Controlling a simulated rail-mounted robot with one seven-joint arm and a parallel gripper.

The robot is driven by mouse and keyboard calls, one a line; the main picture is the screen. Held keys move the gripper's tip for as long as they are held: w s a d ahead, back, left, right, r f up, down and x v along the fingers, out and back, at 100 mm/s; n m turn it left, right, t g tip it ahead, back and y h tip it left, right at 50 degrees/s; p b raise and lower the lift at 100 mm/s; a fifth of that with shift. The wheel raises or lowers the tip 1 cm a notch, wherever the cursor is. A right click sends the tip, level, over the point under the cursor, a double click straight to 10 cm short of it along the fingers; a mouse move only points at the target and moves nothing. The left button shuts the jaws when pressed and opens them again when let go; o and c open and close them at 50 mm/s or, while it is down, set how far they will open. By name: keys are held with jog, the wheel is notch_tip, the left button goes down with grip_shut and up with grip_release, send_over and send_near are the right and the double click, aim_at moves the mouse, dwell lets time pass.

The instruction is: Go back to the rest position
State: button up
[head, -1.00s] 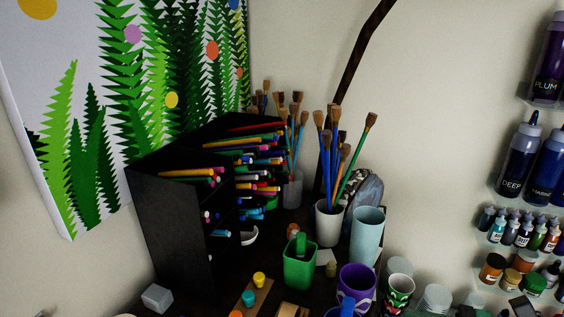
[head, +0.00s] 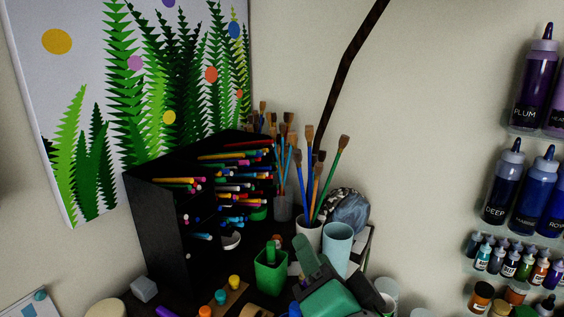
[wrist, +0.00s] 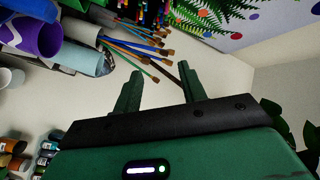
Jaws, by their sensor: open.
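My gripper (wrist: 160,92) shows in the wrist view with its two green fingers spread apart and nothing between them. In the head view part of my green arm end (head: 328,290) shows at the bottom, right of the green cup (head: 270,273) and in front of the light blue cup (head: 337,243). The fingertips are hard to make out there. In the wrist view the paintbrushes (wrist: 140,50) and the purple cup (wrist: 35,38) lie beyond the gripper, apart from the fingers.
A black marker rack (head: 155,230) stands on the dark desk at left. A white brush cup (head: 307,233) is behind my gripper. Paint bottles (head: 535,80) line wall shelves at right. A fern canvas (head: 80,100) hangs at left. The wall space above the cups is mostly clear.

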jog(key=s+a+r+n+t+h, duration=0.4)
jog(key=s+r+n+t, duration=0.3)
jog(key=s+r, duration=0.6)
jog(key=shift+s+a+r+n, duration=0.35)
jog(key=shift+a+r, duration=0.2)
jog(key=shift+r, duration=0.2)
jog(key=shift+w, duration=0.1)
